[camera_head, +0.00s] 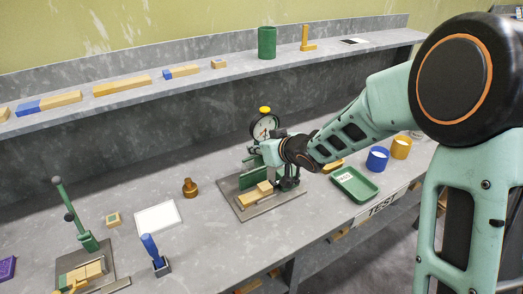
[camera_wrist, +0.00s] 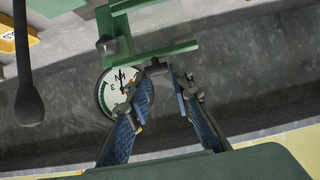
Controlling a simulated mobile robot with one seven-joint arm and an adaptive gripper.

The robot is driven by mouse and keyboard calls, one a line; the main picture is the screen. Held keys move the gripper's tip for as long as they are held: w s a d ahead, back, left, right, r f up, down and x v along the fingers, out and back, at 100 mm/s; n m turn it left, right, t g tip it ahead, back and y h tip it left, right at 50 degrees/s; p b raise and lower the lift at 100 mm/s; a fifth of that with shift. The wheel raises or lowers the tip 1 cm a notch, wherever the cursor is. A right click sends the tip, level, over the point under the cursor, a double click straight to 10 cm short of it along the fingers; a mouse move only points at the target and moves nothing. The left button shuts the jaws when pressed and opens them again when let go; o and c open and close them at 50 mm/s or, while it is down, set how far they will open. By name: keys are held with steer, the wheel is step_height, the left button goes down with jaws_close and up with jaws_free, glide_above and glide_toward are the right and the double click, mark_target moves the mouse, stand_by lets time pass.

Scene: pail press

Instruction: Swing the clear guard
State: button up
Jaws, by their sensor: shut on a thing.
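The press with its round dial gauge (camera_head: 264,127) and green frame stands on a grey base plate (camera_head: 285,203) mid-bench. My gripper (camera_head: 287,178) is at the press's right side, overlapping it. In the wrist view, my gripper (camera_wrist: 160,84) has its blue-padded fingers close to a small dark grey part below a green bar (camera_wrist: 160,52), beside the gauge (camera_wrist: 117,92). It is shut on a part there, which I take to be the clear guard's edge or handle. The clear panel itself is hard to make out, and my fingers hide the contact.
Wooden blocks (camera_head: 254,194) lie on the press plate. A green tray (camera_head: 354,184), blue cup (camera_head: 377,158) and yellow cup (camera_head: 401,147) stand right. A brass weight (camera_head: 190,188), white sheet (camera_head: 158,218) and green lever press (camera_head: 86,240) stand left. A shelf (camera_head: 215,71) runs behind.

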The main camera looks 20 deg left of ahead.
steer(key=shift+w+a+r, duration=0.25)
steer(key=shift+w+a, duration=0.2)
steer(key=shift+a, duration=0.05)
jaws_close()
steer(key=shift+w+a, duration=0.1)
steer(key=shift+a, duration=0.05)
steer(key=w+a, duration=0.1)
steer(key=w+a+p, duration=0.1)
steer(key=shift+w+a+r, duration=0.15)
steer(key=shift+a, duration=0.2)
steer(key=shift+o, duration=1.9)
jaws_free()
